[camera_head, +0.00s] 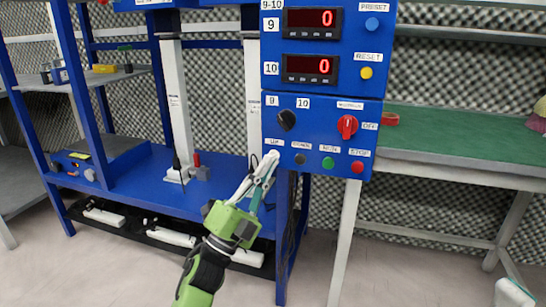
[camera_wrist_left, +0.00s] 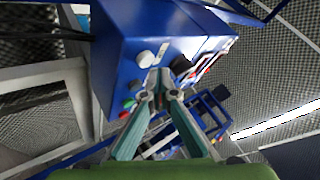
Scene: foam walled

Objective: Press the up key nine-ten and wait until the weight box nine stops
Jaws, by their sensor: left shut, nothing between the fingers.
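The blue control panel (camera_head: 325,118) has a row of keys along its lower edge. In the left wrist view a white round key (camera_wrist_left: 146,59), apparently the up key, shows just beyond the fingertips of my left gripper (camera_wrist_left: 159,82). The gripper is shut and empty; I cannot tell whether it touches the key. The 9 display (camera_head: 313,18) and the 10 display (camera_head: 309,65) both read 0. I cannot make out weight box nine for certain.
A black selector knob (camera_head: 287,120) and a red knob (camera_head: 347,126) sit above the keys. Beside the up key are a dark key (camera_head: 300,159), a green key (camera_head: 328,163) and a red key (camera_head: 357,167). A green-topped table (camera_head: 460,140) stands at right.

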